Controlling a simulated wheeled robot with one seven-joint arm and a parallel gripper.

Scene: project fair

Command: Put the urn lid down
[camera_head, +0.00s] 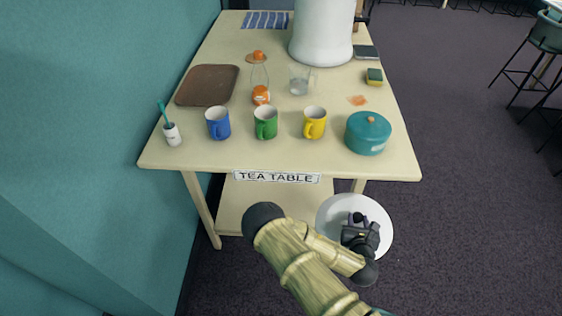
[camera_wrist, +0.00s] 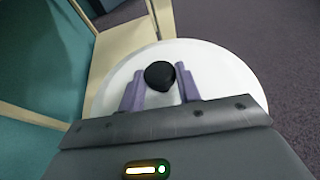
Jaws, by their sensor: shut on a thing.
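The urn lid (camera_head: 328,215) is a white disc with a black knob (camera_wrist: 160,75). My gripper (camera_head: 359,220) is shut on the knob, with a purple finger on each side of it in the wrist view. The lid is held in front of the tea table, right of its sign and beside the front right leg. It also shows in the wrist view (camera_wrist: 235,75), wide behind the fingers. The white urn (camera_head: 322,35) stands at the back of the tea table (camera_head: 215,152); its top is cut off by the picture edge.
A brown tray (camera_head: 207,85), blue mug (camera_head: 218,124), green mug (camera_head: 265,123), yellow mug (camera_head: 314,123), teal pot (camera_head: 368,134), glass (camera_head: 299,82) and sponge (camera_head: 374,77) stand on the table. Bare tabletop shows along the front edge. A teal wall (camera_head: 90,120) is at left.

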